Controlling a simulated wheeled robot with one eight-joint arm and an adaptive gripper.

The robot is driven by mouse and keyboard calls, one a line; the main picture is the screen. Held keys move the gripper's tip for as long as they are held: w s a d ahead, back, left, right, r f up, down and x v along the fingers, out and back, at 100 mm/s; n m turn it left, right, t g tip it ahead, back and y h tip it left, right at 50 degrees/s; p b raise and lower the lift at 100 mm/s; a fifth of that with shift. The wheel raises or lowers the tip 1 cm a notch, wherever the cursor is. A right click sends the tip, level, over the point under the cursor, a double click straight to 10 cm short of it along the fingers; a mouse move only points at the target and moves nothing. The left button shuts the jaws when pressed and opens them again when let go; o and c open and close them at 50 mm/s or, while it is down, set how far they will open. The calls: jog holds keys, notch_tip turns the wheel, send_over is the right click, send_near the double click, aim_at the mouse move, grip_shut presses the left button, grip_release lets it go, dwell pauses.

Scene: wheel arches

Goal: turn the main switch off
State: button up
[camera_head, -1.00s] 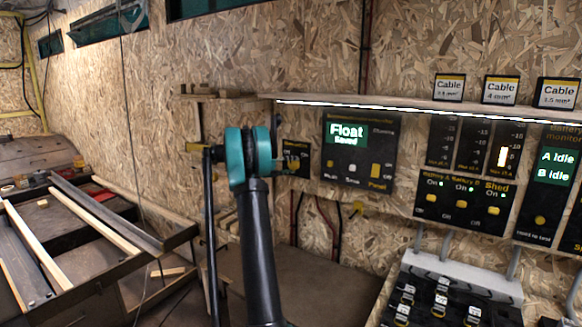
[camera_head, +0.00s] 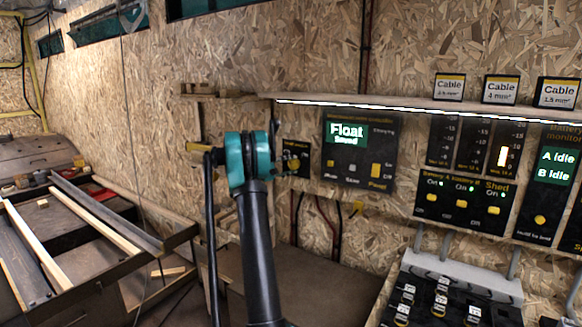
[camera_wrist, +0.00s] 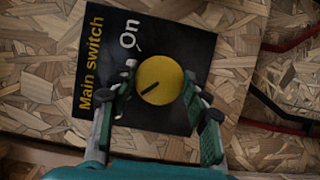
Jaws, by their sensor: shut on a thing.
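The main switch is a yellow round knob (camera_wrist: 158,79) on a small black panel (camera_wrist: 180,45) lettered "Main switch" and "On" in the wrist view. A dark pointer mark on the knob points to the lower left of that picture. My gripper (camera_wrist: 160,82) has one finger on each side of the knob and is shut on it. In the head view the switch panel (camera_head: 297,157) stands on the wooden wall just right of my teal wrist (camera_head: 249,160). The knob itself is hidden there by my arm.
A black panel reading "Float" (camera_head: 358,140) is right of the switch. More panels with yellow buttons (camera_head: 463,203) follow further right. A lit shelf edge (camera_head: 400,104) runs above. Red and black cables (camera_head: 320,222) hang below. A workbench with rails (camera_head: 90,245) is at left.

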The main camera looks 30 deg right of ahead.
jog(key=o, duration=1.2)
jog(key=shift+c, duration=0.2)
jog(key=a, duration=1.2)
